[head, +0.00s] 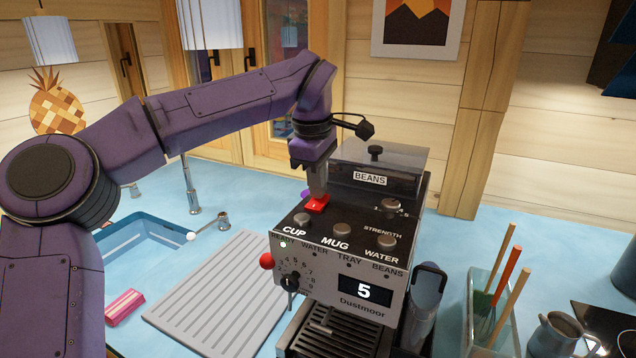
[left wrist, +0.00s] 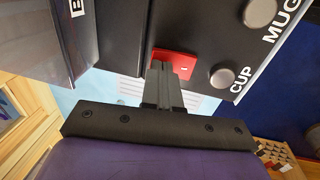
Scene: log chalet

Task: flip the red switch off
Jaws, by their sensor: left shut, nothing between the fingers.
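The red switch (head: 317,205) is on the top panel of the coffee machine (head: 340,252), behind the CUP button. My left gripper (head: 318,192) points down with its shut fingertips at the switch, touching it or just above it. In the left wrist view the shut fingers (left wrist: 160,75) overlap part of the red switch (left wrist: 175,62), and a small white mark shows on its near half. A green light glows on the machine's front at the left, and the display reads 5. My right gripper is not in view.
The BEANS hopper (head: 376,170) stands behind the switch. CUP, MUG and WATER buttons sit close by on the panel. A sink (head: 135,240), ribbed drainboard (head: 225,295) and pink sponge (head: 124,306) lie left. A utensil holder (head: 490,310) and jug (head: 556,335) stand right.

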